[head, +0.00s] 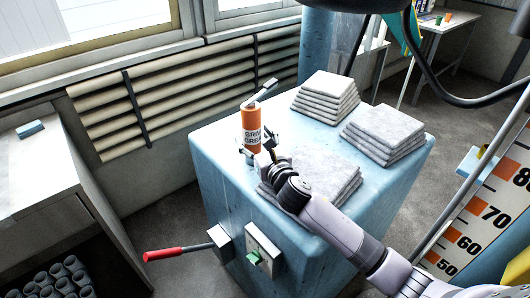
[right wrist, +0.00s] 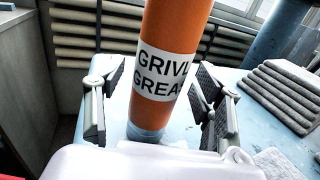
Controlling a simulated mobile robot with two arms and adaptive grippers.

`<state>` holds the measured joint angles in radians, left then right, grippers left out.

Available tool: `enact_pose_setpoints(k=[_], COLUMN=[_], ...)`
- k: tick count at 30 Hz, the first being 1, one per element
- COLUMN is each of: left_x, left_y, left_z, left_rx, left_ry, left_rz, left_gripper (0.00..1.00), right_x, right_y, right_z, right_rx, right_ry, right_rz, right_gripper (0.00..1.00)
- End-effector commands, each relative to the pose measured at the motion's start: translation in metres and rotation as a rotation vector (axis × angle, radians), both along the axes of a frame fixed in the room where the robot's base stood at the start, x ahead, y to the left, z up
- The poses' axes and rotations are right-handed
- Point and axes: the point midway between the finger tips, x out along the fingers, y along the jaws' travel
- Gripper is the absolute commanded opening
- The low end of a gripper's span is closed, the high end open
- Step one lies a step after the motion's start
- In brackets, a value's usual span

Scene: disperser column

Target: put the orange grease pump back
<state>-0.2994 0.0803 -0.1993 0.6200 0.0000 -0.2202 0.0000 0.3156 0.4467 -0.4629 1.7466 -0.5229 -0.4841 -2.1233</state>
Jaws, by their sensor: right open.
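The orange grease pump (head: 251,128) with a white label and a grey lever on top stands upright on the light blue cabinet top (head: 215,150), near its left back part. My right gripper (head: 257,147) is at the pump's lower half. In the right wrist view the pump (right wrist: 172,35) stands between the two open fingers of my right gripper (right wrist: 160,110), with gaps visible on both sides. The pump's base rests on or just above the blue surface; I cannot tell which. My left gripper is not in view.
Stacks of grey cloths lie on the cabinet at the back (head: 326,95), the right (head: 383,132) and the front (head: 325,170), the last beside my right arm. A red-handled lever (head: 165,254) sticks out from the cabinet's front. A grey bench (head: 40,175) stands at left.

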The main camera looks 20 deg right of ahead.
Motion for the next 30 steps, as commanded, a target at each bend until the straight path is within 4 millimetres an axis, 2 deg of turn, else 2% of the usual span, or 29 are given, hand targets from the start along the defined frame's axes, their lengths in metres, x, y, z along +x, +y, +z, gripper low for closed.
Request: enact_pose_setpoints(k=[9,15,20,30], left_x=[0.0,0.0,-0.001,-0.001], left_y=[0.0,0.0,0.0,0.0], left_z=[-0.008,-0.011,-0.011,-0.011], left_rx=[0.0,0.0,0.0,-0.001], left_ry=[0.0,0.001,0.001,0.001], left_rz=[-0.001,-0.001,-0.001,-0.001], left_gripper=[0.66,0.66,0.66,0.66], right_x=[-0.065,-0.092,-0.099,-0.099], right_y=[-0.005,-0.008,-0.009,-0.009], right_z=[-0.002,-0.001,0.001,0.001], right_rx=[-0.001,0.0,0.0,0.0], right_ry=[0.001,0.0,-0.001,-0.001], right_rz=[0.002,0.0,0.0,0.0], right_gripper=[0.62,0.62,0.62,0.62])
